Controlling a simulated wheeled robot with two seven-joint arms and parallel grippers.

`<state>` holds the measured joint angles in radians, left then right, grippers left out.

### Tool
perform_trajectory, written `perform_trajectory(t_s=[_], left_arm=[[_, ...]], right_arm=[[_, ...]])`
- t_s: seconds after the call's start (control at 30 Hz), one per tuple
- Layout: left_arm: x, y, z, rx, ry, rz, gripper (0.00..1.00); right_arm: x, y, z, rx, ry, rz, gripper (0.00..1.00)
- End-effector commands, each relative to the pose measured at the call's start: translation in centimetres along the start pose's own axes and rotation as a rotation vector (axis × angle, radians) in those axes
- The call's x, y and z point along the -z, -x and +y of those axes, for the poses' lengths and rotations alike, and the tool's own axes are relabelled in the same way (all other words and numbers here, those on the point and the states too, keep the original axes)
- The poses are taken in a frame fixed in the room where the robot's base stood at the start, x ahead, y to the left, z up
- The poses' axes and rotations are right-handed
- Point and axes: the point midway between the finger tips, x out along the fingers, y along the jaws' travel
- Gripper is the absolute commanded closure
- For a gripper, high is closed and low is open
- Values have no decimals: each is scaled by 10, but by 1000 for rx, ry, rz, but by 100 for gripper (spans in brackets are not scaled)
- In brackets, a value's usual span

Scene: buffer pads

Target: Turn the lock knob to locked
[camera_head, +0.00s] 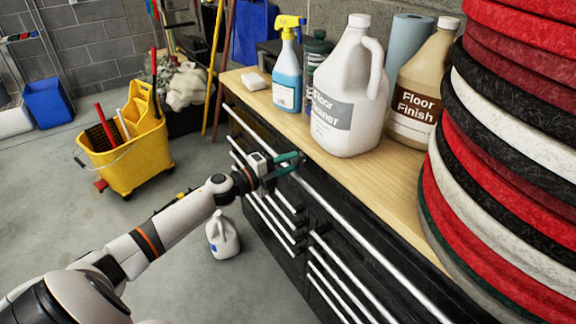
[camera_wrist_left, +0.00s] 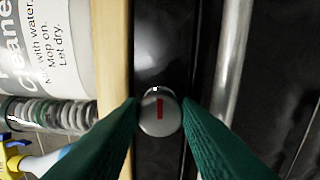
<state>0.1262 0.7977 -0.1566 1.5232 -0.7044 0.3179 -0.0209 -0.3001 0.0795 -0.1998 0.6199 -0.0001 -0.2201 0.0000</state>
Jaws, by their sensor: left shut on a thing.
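The lock knob (camera_wrist_left: 160,113) is a round silver knob on the black front of the cabinet (camera_head: 350,240), just below the wooden top. A red bar on its face runs nearly upright in the left wrist view, and a small white mark sits at the knob's upper edge. My left gripper (camera_head: 290,163) reaches the upper cabinet front. Its green fingers (camera_wrist_left: 160,103) are shut on the knob, one on each side. In the head view the gripper hides the knob. My right gripper is not in view.
On the wooden top (camera_head: 395,185) stand a white floor cleaner jug (camera_head: 348,90), a blue spray bottle (camera_head: 288,75) and a floor finish jug (camera_head: 420,85). Stacked pads (camera_head: 510,150) rise at right. A yellow mop bucket (camera_head: 130,160) and a white jug (camera_head: 222,236) are on the floor.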

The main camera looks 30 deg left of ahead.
Motion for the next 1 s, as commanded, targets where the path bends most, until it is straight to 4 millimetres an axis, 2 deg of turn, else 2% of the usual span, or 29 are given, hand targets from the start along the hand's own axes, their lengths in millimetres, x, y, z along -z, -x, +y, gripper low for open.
perform_trajectory(t_s=[0.67,0.7,0.8,1.0], left_arm=[[-1,0,-2,3,-60,-2,93],[-1,0,-2,3,-60,-2,65],[0,0,-1,2,-59,-1,49],[0,0,-1,1,-59,-1,49]], right_arm=[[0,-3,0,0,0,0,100],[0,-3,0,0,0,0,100],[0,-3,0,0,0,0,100],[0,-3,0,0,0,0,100]])
